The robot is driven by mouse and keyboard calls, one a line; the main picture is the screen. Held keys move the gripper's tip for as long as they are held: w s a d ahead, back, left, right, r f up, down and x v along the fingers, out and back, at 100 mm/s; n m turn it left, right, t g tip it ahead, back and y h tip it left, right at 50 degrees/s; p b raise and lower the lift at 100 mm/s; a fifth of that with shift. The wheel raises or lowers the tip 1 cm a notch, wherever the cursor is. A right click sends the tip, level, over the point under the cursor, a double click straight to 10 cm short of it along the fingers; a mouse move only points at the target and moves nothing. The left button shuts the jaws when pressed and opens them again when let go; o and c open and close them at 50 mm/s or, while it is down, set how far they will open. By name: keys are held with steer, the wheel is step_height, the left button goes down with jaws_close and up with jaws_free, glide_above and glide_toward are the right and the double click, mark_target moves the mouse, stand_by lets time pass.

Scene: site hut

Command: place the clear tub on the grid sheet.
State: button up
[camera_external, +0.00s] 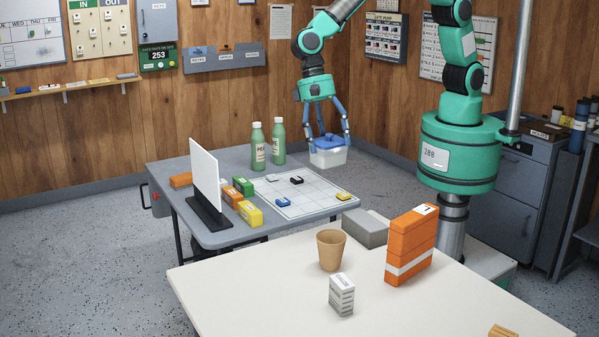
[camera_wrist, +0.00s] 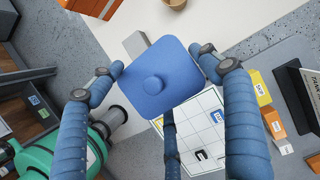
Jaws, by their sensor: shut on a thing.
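The clear tub (camera_external: 327,158) has a blue lid with a knob and hangs upright in my gripper (camera_external: 331,138). My gripper is shut on it, with blue fingers around the lid. In the wrist view the blue lid (camera_wrist: 160,78) fills the middle between the fingers and hides the tub's body. The white grid sheet (camera_external: 300,195) lies on the grey table, below and left of the tub in the external view. The sheet also shows in the wrist view (camera_wrist: 205,135), partly hidden by the lid and a finger. The tub is in the air, apart from the sheet.
Small blue (camera_external: 283,202), black (camera_external: 297,180) and yellow (camera_external: 343,196) blocks lie on the sheet. Two green bottles (camera_external: 258,148) stand behind it. Coloured boxes (camera_external: 249,213) and an upright white panel (camera_external: 204,178) stand left. A white table (camera_external: 250,290) with a cup and boxes is in front.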

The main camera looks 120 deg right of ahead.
steer(key=s+d+f, duration=0.1)
steer(key=s+d, duration=1)
steer(key=s, duration=0.3)
steer(key=s+d+f, duration=0.1)
steer(key=s+d, duration=1.1)
steer(key=s, duration=0.2)
steer(key=shift+s+d+m+p, duration=0.15)
steer(key=shift+m+p, duration=0.25)
step_height(320, 180, down, 16)
steer(key=shift+r, duration=0.2)
steer(key=shift+w, duration=0.2)
steer(key=w+d, duration=0.1)
steer(key=w, duration=0.3)
steer(key=w+d+f+b, duration=0.1)
steer(key=w, duration=0.4)
steer(key=w+d+b, duration=0.1)
steer(key=w+d, duration=0.1)
steer(key=w, duration=0.3)
steer(key=shift+w+f, duration=0.2)
steer(key=shift+w+f+b, duration=0.2)
steer(key=shift+f+b, duration=0.05)
steer(key=shift+f, duration=0.65)
steer(key=shift+w+f+b, duration=0.2)
steer(key=shift+f+b, duration=0.05)
steer(key=shift+f, duration=0.65)
